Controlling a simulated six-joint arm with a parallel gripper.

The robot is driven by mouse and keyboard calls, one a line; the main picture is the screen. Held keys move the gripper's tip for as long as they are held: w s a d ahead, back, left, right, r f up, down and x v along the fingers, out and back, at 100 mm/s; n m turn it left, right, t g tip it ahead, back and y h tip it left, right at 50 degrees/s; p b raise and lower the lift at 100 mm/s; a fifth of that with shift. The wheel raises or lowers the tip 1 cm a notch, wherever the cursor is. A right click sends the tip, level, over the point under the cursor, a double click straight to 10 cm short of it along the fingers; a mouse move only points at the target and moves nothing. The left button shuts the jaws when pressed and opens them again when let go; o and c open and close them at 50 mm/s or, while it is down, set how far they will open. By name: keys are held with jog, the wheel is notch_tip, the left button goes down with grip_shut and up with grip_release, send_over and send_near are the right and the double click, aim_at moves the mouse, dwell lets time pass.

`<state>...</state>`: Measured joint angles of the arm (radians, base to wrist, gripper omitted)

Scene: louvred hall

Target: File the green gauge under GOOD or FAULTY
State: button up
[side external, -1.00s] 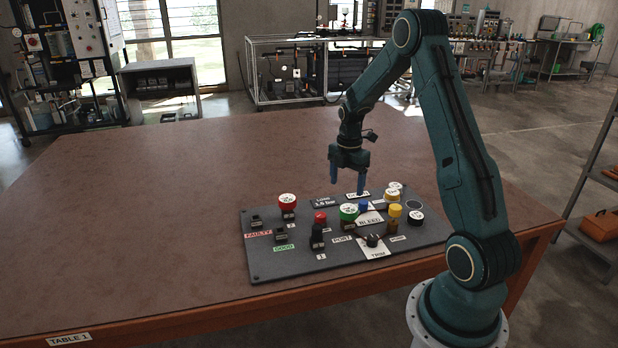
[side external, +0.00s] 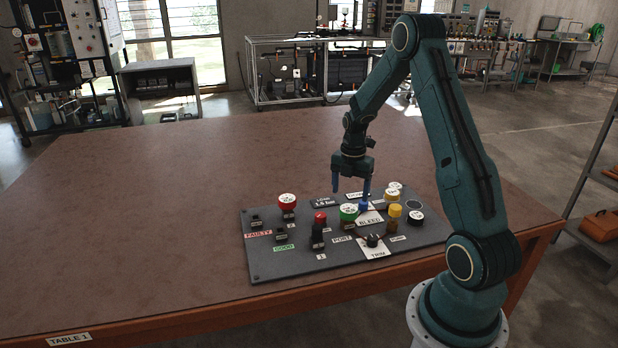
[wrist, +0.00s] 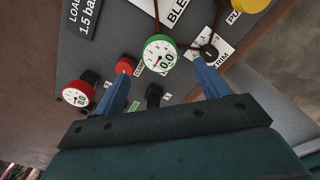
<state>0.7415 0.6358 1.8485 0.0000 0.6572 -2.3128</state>
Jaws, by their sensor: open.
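The green gauge (side external: 348,212) stands on the grey panel, and its white dial faces up in the wrist view (wrist: 160,54), its display appearing to read 0.0. My gripper (side external: 349,189) is open and empty, above the back part of the panel. In the wrist view its blue fingers (wrist: 158,84) are spread, with the green gauge beyond and between them, not touched. The red FAULTY label (side external: 258,234) and the green GOOD label (side external: 284,247) lie at the panel's left, with small dark holders (side external: 281,235) beside them.
A red gauge (side external: 287,201) stands at the left. A red knob (side external: 320,217), a blue part (side external: 363,206), a yellow part (side external: 394,211) and a black TRIM knob (side external: 372,240) crowd around the green gauge. The brown tabletop (side external: 150,220) left of the panel is clear.

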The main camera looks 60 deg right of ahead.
aim_at(349, 208)
jog(key=shift+f, duration=4)
jog(key=shift+c, duration=0.4)
grip_shut()
